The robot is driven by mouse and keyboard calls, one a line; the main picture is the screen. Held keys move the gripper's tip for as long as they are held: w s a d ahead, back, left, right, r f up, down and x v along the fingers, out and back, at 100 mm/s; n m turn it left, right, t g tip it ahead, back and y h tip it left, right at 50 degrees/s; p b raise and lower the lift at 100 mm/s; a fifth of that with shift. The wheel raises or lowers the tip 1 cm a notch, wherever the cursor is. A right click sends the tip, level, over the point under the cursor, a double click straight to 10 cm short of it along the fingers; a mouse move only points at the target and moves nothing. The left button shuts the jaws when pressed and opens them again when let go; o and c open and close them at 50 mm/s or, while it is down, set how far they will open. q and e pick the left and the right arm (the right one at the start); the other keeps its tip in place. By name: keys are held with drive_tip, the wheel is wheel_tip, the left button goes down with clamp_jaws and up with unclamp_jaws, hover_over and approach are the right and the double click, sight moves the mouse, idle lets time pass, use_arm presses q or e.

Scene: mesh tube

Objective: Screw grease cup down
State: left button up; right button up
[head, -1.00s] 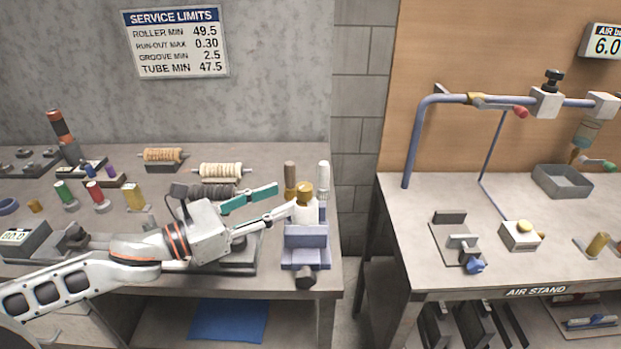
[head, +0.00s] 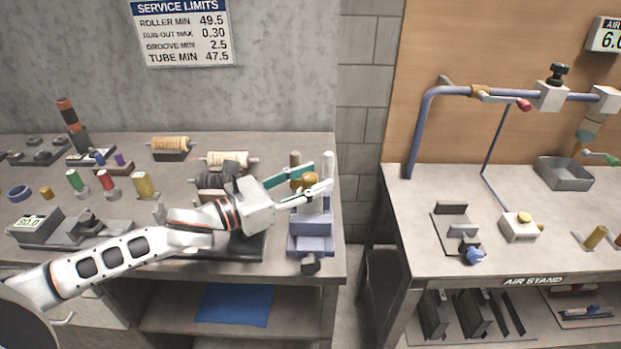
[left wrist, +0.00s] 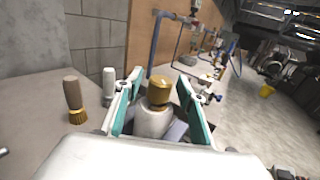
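The grease cup has a brass cap (head: 310,180), on a white body above a blue-grey stand (head: 311,226) at the bench's right end. In the left wrist view the cap (left wrist: 158,91) and the white body (left wrist: 153,122) are between the fingers. My left gripper (head: 319,177) is open. Its teal-padded fingers reach past both sides of the cap, and gaps show beside the cap in the left wrist view (left wrist: 160,92). The gripper partly hides the cup in the head view. My right gripper is not in view.
A wood-handled brush (left wrist: 73,95) and a white-handled tool (left wrist: 108,84) stand close behind the cup. Rollers (head: 170,145), coloured spools (head: 106,180) and a gauge block (head: 36,225) occupy the left bench. A gap separates it from the air stand table (head: 400,200).

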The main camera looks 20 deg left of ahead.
use_arm(q)
drive_tip(key=shift+c, duration=0.3)
clamp_jaws()
drive_tip(key=shift+m+g+h, duration=0.3)
